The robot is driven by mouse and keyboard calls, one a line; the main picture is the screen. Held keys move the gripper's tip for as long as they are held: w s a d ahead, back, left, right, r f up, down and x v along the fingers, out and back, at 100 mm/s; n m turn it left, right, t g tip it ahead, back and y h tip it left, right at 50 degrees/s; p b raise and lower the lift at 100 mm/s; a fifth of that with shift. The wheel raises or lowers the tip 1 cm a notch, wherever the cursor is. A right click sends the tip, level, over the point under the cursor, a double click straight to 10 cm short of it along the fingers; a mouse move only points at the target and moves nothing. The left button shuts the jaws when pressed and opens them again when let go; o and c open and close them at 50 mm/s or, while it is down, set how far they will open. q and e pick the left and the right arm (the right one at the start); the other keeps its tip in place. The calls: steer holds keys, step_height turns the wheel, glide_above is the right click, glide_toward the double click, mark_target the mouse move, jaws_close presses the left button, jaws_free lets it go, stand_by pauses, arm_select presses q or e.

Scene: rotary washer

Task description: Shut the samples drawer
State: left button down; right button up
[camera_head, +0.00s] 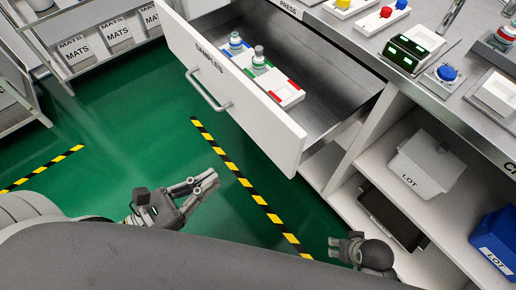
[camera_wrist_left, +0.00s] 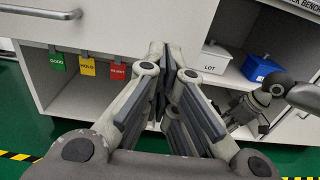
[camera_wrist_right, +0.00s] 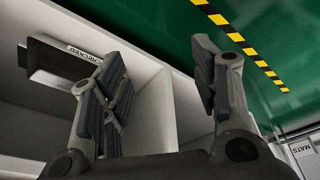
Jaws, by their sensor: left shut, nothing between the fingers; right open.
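The samples drawer (camera_head: 235,95) is pulled out from the bench in the head view, its white front labelled SAMPLES. A bar handle (camera_head: 207,90) is on that front. Inside are a white tray (camera_head: 288,97) with green and red marked sections and two small bottles (camera_head: 259,60). My left gripper (camera_head: 212,180) is shut and empty, below and apart from the drawer front. It also shows closed in the left wrist view (camera_wrist_left: 164,55). My right gripper (camera_head: 338,243) is low by the open shelves in the head view. The right wrist view shows it open and empty (camera_wrist_right: 160,70).
Open shelves below the bench hold a white LOT bin (camera_head: 428,165), a dark flat tray (camera_head: 392,215) and a blue LOT bin (camera_head: 498,240). A rack with MATS boxes (camera_head: 115,32) stands at upper left. Green floor with striped tape (camera_head: 232,165) is clear before the drawer.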

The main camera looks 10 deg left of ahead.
arm_select(q)
steer(key=p, duration=0.1)
glide_toward(267, 142)
steer(key=p+x, duration=0.2)
steer(key=x, duration=0.3)
steer(key=shift+w+d+r, duration=0.15)
steer(key=shift+w+d, duration=0.1)
steer(key=shift+w, duration=0.05)
steer(key=shift+x, duration=0.75)
arm_select(e)
steer(key=s+f, duration=0.4)
steer(key=f, duration=0.6)
steer(key=shift+d+f+g, duration=0.2)
steer(key=shift+f+g, duration=0.05)
steer(key=shift+g, duration=0.05)
steer(key=shift+s, duration=0.1)
